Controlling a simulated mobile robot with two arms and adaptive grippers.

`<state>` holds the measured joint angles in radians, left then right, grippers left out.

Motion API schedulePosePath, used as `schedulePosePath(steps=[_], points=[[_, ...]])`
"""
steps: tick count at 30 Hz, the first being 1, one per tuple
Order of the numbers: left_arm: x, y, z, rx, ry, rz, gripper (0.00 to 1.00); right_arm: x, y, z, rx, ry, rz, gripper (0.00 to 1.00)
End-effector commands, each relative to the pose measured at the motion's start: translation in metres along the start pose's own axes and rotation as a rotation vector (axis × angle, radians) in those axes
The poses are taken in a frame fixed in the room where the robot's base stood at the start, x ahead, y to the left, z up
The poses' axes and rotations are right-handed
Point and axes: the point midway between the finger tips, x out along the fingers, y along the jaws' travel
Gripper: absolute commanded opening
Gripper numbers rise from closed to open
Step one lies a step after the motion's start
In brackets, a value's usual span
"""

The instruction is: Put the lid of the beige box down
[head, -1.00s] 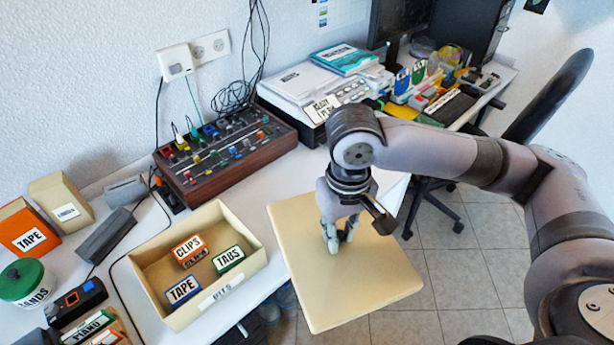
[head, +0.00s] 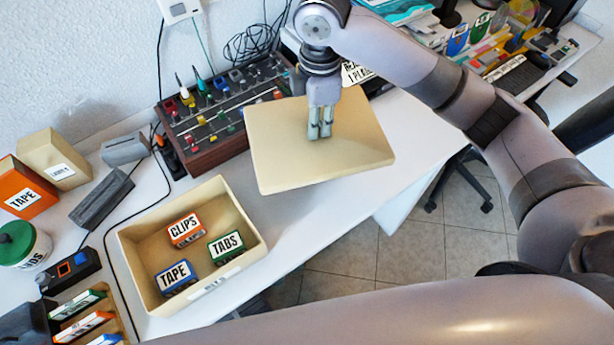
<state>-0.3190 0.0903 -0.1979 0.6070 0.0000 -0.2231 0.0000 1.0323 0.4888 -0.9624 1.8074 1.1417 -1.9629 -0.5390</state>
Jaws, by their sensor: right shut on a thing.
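The beige box (head: 137,277) stands open on the white table at the left, with small boxes labelled CLIPS (head: 186,230), TABS (head: 227,246) and TAPE (head: 174,278) inside. Its flat beige lid (head: 285,158) is to the right of the box, over the table and apart from the box. My right gripper (head: 320,130) points down at the middle of the lid and is shut on it; the grip spot is partly hidden by the fingers. The lid looks about level; I cannot tell whether it touches the table. My left gripper is out of view.
A mixer panel (head: 218,115) with coloured knobs is close behind the lid's left side. A grey machine and stationery stand at the back right. Bare white table (head: 310,215) shows in front of the lid, up to the table's edge. An orange box (head: 24,187) is far left.

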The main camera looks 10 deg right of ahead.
Motion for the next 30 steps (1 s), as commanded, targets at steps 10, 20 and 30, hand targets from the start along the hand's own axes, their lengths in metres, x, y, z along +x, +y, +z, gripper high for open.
schedulePosePath(steps=[10,20,30], points=[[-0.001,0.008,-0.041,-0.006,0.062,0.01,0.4,0.007,0.014,-0.016,-0.336,0.0,-0.018,0.0],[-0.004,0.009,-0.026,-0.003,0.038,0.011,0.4,0.085,0.011,-0.015,-0.343,0.0,-0.022,0.0],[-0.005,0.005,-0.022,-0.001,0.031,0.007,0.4,0.153,0.011,-0.015,-0.343,0.0,-0.017,0.0]])
